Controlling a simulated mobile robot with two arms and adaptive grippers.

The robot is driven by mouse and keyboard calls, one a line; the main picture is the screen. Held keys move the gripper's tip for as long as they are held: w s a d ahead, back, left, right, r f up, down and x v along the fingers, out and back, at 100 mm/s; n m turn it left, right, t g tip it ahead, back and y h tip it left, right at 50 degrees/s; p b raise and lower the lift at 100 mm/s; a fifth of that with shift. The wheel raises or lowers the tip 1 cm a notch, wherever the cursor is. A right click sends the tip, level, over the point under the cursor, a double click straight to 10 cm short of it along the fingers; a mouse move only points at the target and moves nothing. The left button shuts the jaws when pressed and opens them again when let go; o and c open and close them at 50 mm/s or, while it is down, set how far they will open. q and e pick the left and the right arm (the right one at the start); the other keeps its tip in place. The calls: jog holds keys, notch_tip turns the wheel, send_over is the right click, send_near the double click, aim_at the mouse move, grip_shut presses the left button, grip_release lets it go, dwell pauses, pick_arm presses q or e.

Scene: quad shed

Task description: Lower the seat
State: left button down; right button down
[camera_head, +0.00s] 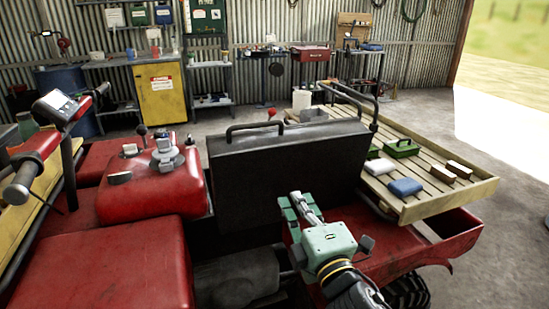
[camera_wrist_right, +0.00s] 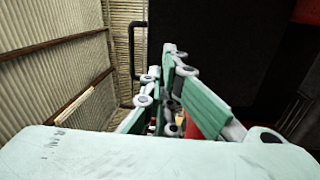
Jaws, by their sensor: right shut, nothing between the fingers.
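The seat (camera_head: 285,165) is a black padded slab, raised and standing nearly upright across the red quad bike, with its broad face toward me. Its dark face also fills the upper middle of the right wrist view (camera_wrist_right: 222,45). My right gripper (camera_head: 299,206), green and grey, is in front of the seat's lower right part. It is shut and empty. I cannot tell whether its fingertips touch the seat. In the right wrist view the fingers (camera_wrist_right: 165,95) point toward the seat's left edge. The bay below the seat is open and dark. My left gripper is out of view.
The red tank (camera_head: 150,185) and handlebar (camera_head: 60,108) are at left. A slatted rear rack (camera_head: 425,195) holds a green box (camera_head: 401,148), a blue item (camera_head: 405,187) and wooden blocks. A workbench (camera_head: 110,62) and yellow cabinet (camera_head: 160,92) stand behind. Concrete floor is clear at right.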

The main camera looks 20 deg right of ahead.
jog(key=r+n, duration=0.1)
jog(key=p, duration=0.2)
send_near(271, 150)
jog(key=shift+t, duration=0.3)
jog(key=w, duration=0.7)
jog(key=shift+a+r, duration=0.1)
jog(key=shift+r, duration=0.2)
jog(key=shift+r+p, duration=0.1)
jog(key=shift+p, duration=0.2)
